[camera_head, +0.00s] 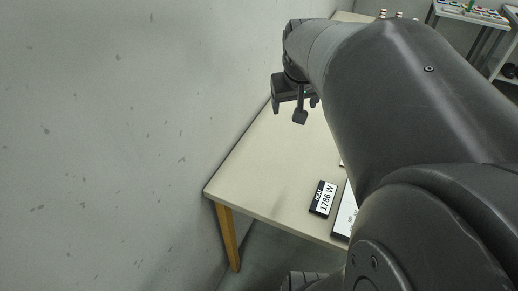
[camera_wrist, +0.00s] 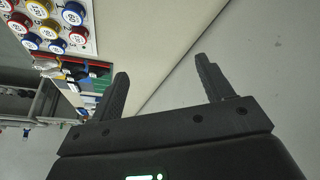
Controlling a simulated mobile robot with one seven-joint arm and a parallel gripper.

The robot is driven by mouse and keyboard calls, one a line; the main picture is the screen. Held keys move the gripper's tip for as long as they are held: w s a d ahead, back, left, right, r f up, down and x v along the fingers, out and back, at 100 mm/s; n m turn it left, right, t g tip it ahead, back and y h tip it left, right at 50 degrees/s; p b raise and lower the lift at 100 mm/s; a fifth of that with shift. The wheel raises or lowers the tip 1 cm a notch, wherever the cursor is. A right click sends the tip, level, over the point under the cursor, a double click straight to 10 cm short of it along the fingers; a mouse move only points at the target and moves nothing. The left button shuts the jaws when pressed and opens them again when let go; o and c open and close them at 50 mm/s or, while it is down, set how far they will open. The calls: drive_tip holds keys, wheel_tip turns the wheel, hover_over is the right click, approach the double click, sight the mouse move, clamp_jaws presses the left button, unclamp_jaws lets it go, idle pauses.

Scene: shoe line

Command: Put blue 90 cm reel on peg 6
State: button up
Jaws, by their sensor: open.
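My gripper (camera_head: 307,110) is above the far part of the table in the head view, partly hidden by my arm. In the wrist view my gripper (camera_wrist: 162,72) is open, with nothing between its fingers. A white board (camera_wrist: 90,47) at the wrist view's upper left bears several round blue, yellow and red reels. One blue reel (camera_wrist: 73,13) is near its upper right, and another blue reel (camera_wrist: 57,46) is at its lower edge. Their printed lengths are too small to read surely. The reels are left of my fingers and apart from them. I cannot identify peg 6.
The cream table (camera_head: 262,165) runs along the grey wall (camera_head: 120,120). A second table (camera_head: 468,12) with coloured items stands at the far right. My arm hides much of the right side.

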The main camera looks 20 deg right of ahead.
drive_tip(key=s+a+f+n+t+y, duration=0.1)
drive_tip(key=s+a+f+n+y, duration=0.1)
drive_tip(key=s+a, duration=1)
drive_tip(key=shift+s+a+f, duration=0.15)
drive_tip(key=shift+s+a, duration=0.05)
drive_tip(key=shift+s, duration=0.75)
